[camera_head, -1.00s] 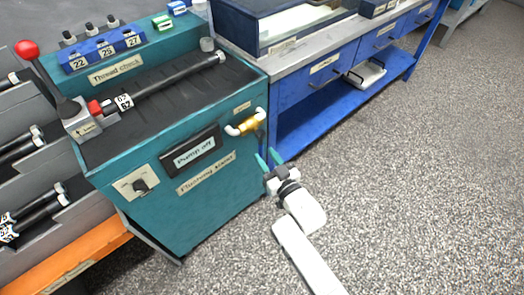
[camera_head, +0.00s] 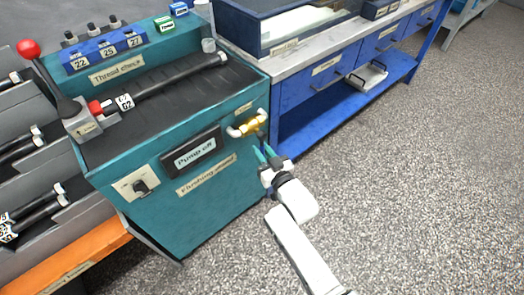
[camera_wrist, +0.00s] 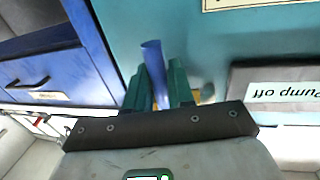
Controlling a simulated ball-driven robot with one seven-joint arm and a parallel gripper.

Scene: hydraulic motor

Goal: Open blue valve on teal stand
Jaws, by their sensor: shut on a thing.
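The teal stand (camera_head: 215,190) holds a brass valve (camera_head: 254,122) with white pipe ends on its right front side. The valve's blue handle (camera_wrist: 153,60) sticks up between my fingers in the wrist view. My gripper (camera_head: 264,155) is just below the brass valve body in the head view. In the wrist view my gripper (camera_wrist: 160,80) has its two teal fingers shut on the blue handle, one on each side. A bit of brass shows beside the right finger. Most of the valve body is hidden behind the fingers in the wrist view.
A "Pump off" panel (camera_head: 190,153) and a black knob (camera_head: 140,187) are on the stand's front. A blue workbench (camera_head: 310,95) with drawers stands close on the right. The grey floor (camera_head: 420,180) is clear to the right.

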